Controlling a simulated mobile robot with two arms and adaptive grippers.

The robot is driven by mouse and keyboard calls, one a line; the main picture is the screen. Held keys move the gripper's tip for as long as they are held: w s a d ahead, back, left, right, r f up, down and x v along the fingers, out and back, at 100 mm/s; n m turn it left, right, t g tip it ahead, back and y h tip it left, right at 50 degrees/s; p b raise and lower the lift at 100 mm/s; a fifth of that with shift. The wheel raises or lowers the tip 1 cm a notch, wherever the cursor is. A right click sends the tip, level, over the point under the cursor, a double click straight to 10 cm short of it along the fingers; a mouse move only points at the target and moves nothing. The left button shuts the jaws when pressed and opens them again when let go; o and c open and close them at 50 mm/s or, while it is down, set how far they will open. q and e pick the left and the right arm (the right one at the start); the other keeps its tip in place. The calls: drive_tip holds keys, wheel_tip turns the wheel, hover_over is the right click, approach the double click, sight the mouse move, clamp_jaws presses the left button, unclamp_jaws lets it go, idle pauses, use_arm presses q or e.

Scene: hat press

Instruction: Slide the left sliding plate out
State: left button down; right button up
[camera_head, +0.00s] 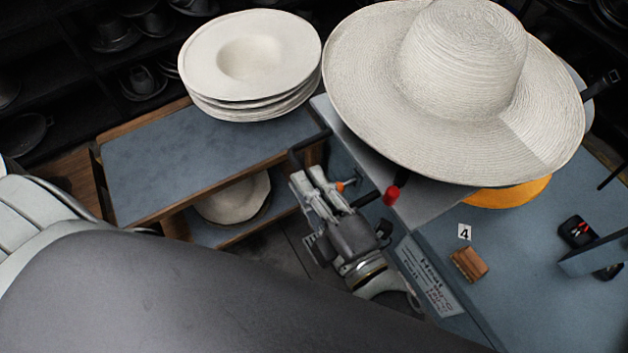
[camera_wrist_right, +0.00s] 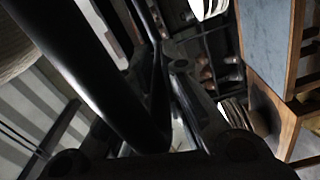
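A pale grey metal plate (camera_head: 432,204) lies under the large straw hat (camera_head: 460,95), which covers most of it. A black bar with a red knob (camera_head: 391,196) is at the plate's left edge. I cannot tell for sure which part is the left sliding plate. My right gripper (camera_head: 307,174) is just left of the knob, beside the end of a dark handle bar (camera_head: 309,141). Its two fingers show apart, with a narrow gap. In the right wrist view a thick black bar (camera_wrist_right: 95,70) crosses close to the camera; contact is unclear. My left gripper is out of view.
A side table (camera_head: 190,160) with a blue-grey top carries stacked pale hats (camera_head: 250,60); another hat (camera_head: 235,198) is on its lower shelf. On the blue worktop are a wooden brush (camera_head: 469,264) and a small black case (camera_head: 577,231). Dark shelves with hats stand behind.

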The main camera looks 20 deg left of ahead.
drive_tip(key=shift+s+a+f, duration=0.1)
drive_tip(key=shift+s, duration=0.15)
drive_tip(key=shift+o, duration=0.2)
drive_tip(key=shift+s+d+f, duration=0.2)
drive_tip(key=shift+o, duration=0.6)
drive_tip(key=v, duration=0.8)
drive_tip(key=shift+r, duration=0.25)
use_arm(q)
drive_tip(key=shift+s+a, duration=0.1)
use_arm(e)
drive_tip(key=v, duration=0.3)
drive_tip(key=shift+w+d, duration=0.1)
drive_tip(key=shift+d, duration=0.2)
drive_tip(key=shift+a, duration=0.1)
